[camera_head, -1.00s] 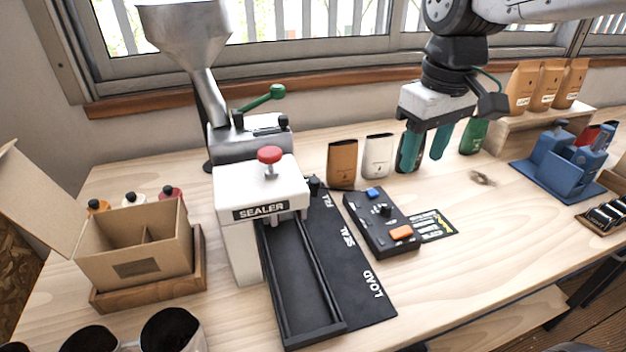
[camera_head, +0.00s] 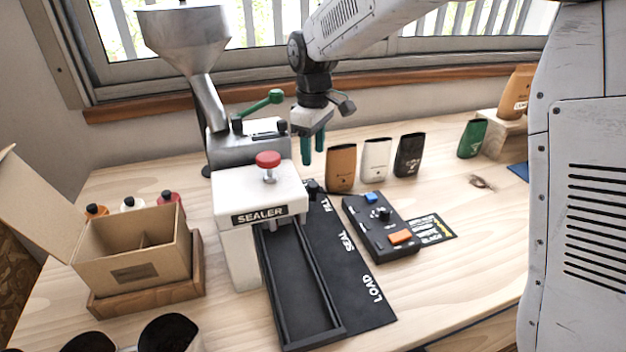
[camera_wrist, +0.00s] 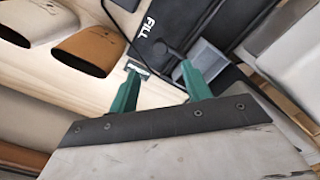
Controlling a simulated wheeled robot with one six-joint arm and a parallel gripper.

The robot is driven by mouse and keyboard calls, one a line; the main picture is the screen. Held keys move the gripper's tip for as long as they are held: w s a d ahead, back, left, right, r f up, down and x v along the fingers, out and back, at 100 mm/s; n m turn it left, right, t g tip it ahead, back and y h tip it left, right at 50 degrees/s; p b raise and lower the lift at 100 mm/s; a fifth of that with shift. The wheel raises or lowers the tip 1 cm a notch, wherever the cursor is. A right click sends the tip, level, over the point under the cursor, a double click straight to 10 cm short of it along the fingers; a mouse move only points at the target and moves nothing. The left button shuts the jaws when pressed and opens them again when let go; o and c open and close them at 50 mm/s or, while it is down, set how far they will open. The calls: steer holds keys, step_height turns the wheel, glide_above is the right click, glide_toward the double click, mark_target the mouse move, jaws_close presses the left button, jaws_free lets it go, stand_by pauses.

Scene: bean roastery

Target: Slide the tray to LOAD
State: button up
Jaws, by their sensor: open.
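The black sealer track (camera_head: 300,290) runs from beneath the white sealer (camera_head: 232,190) toward the front. The words FILL, SEAL and LOAD are on the black plate (camera_head: 350,275) at its right. A black knob (camera_head: 313,188) stands at the FILL end; it also shows in the wrist view (camera_wrist: 161,48). Beside it in the wrist view is a grey open-topped box (camera_wrist: 207,62), probably the tray, which the sealer hides in the head view. My gripper (camera_head: 313,150) is open and empty, fingers down, above and behind the knob. Its green fingers (camera_wrist: 160,75) are apart in the wrist view.
A steel hopper (camera_head: 185,40) with a green-handled lever (camera_head: 263,102) stands behind the sealer. Brown (camera_head: 341,168), white (camera_head: 376,158) and black (camera_head: 409,155) pouches stand right of my gripper. A control box (camera_head: 380,226) sits right of the plate. An open carton (camera_head: 135,255) is at left.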

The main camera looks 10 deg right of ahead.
mark_target(313, 184)
step_height(313, 184, down, 9)
steer(key=shift+f, duration=0.1)
stand_by(0.3)
jaws_close()
steer(key=shift+s, duration=0.1)
